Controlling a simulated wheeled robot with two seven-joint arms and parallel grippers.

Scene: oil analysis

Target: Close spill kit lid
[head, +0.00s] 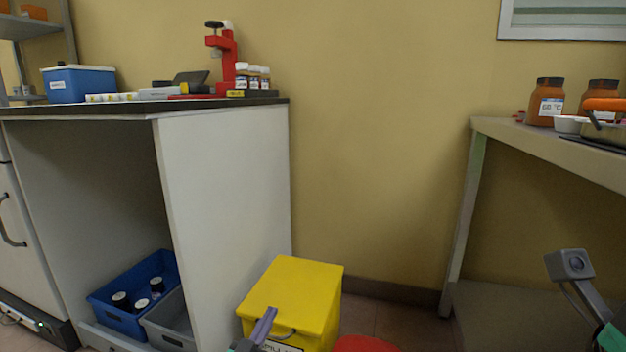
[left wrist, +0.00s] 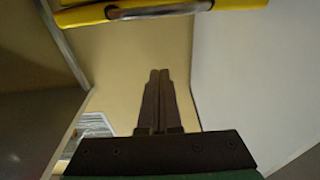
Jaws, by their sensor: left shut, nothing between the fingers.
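The yellow spill kit (head: 334,303) stands on the floor beside the white cabinet. Its yellow lid (head: 295,280) lies over the top, and I see no clear gap beneath it. A thin handle shows at the front, above a partly cut-off label. My left gripper (head: 265,322) is shut and empty, with its fingers in front of the lid's front edge; contact cannot be told. In the left wrist view its fingers (left wrist: 159,75) are together, and a yellow edge with a grey handle bar (left wrist: 155,10) crosses the top. Part of my right arm shows at lower right; its fingertips are not clear.
The open white cabinet (head: 225,190) stands left of the kit, with a blue crate (head: 125,318) and a grey crate (head: 160,335) inside. A red round object (head: 365,344) is just right of the kit. A bench (head: 545,143) with brown bottles stands at right.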

